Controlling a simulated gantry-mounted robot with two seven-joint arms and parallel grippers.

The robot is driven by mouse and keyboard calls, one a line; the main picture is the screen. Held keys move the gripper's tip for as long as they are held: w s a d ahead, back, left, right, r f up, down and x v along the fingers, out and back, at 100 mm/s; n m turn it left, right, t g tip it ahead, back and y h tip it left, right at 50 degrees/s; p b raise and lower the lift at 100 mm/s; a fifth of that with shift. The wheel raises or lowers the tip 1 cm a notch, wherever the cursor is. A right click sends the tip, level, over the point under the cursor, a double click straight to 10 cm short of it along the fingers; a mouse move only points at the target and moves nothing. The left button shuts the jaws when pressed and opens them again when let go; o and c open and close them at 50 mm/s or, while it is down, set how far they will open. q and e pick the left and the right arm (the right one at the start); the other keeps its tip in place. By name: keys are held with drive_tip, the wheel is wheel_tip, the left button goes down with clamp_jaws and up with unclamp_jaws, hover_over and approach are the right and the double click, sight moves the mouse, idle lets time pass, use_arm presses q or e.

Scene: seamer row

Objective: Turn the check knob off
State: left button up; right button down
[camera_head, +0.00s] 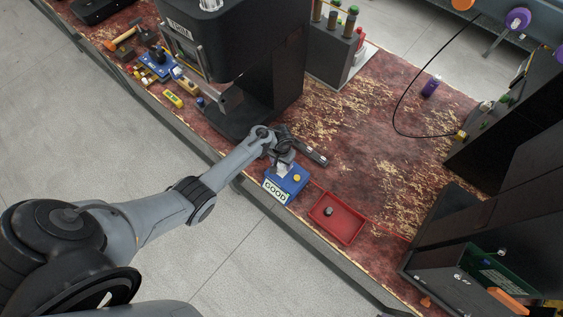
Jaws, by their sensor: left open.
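I cannot pick out a check knob for certain in the head view. My left gripper (284,163) is open at the near edge of the bench, over the back of a blue box (291,187) with a white GOOD label on its front. A small round yellow piece (297,178) sits on the box's top, just beside the gripper. The gripper hides part of the box, and I cannot tell whether it touches it. My right gripper is not in view.
A red tray (345,229) holding a small dark piece lies right of the box. A tall black machine (274,75) stands behind my left arm, another (520,165) at the right. A purple bottle (431,87) stands on the worn red bench top (375,130), whose middle is mostly clear.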

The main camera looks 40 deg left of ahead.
use_arm(q)
drive_tip(key=c, duration=1)
drive_tip(key=shift+r, duration=0.1)
